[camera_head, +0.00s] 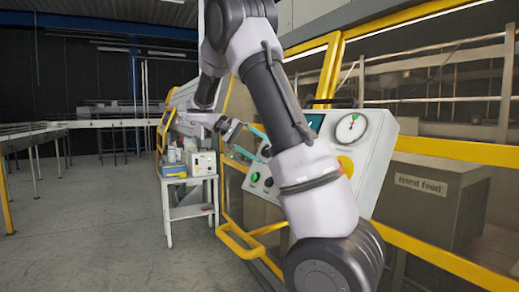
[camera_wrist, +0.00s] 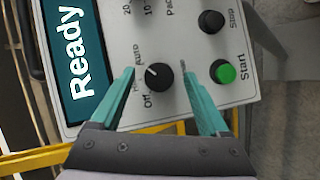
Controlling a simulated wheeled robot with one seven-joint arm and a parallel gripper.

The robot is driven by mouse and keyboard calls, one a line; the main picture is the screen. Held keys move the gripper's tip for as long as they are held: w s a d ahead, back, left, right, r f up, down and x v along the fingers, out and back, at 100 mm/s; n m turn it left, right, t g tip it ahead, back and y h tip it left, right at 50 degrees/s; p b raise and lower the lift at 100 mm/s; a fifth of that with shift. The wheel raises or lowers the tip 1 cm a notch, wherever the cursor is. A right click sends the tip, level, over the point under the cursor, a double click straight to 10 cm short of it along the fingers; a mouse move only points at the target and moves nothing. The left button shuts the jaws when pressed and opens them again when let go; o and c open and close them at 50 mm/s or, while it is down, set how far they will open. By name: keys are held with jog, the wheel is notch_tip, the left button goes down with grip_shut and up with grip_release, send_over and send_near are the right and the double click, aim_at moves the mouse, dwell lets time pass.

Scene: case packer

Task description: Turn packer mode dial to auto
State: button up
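The mode dial (camera_wrist: 160,78) is a round black knob with a white mark, on the pale packer panel (camera_wrist: 188,28). Labels reading "Off" and "Auto", with a partly hidden one between, sit along its left side. The white mark points up and left; I cannot tell exactly which label it meets. My gripper (camera_wrist: 157,68) is open, its two teal fingers on either side of the dial with gaps to it. Whether the fingertips touch the panel is unclear. In the head view my gripper (camera_head: 252,143) is at the panel's left part.
A green Start button (camera_wrist: 226,73) and a black Stop button (camera_wrist: 211,22) lie right of the dial. A screen reading "Ready" (camera_wrist: 76,55) is at left. Yellow guard rails (camera_head: 435,258) run below the panel. A small white table (camera_head: 190,212) stands left.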

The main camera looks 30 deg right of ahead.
jog(key=v, duration=1)
jog(key=shift+a+r, duration=0.25)
jog(key=shift+a, duration=0.05)
jog(key=shift+w, duration=0.1)
jog(key=s+d+f+n+t+y, duration=0.2)
jog(key=s+d+t+y, duration=0.15)
jog(key=s+y, duration=0.55)
jog(key=s+a+t+y, duration=0.1)
jog(key=s+a+t, duration=0.3)
jog(key=s, duration=0.4)
jog(key=s+a+f+m+t+y, duration=0.1)
jog(key=s+a+t+y, duration=0.1)
jog(key=s+a+t, duration=0.2)
jog(key=s, duration=0.3)
jog(key=shift+s+t+y, duration=0.3)
jog(key=shift+s+t, duration=0.05)
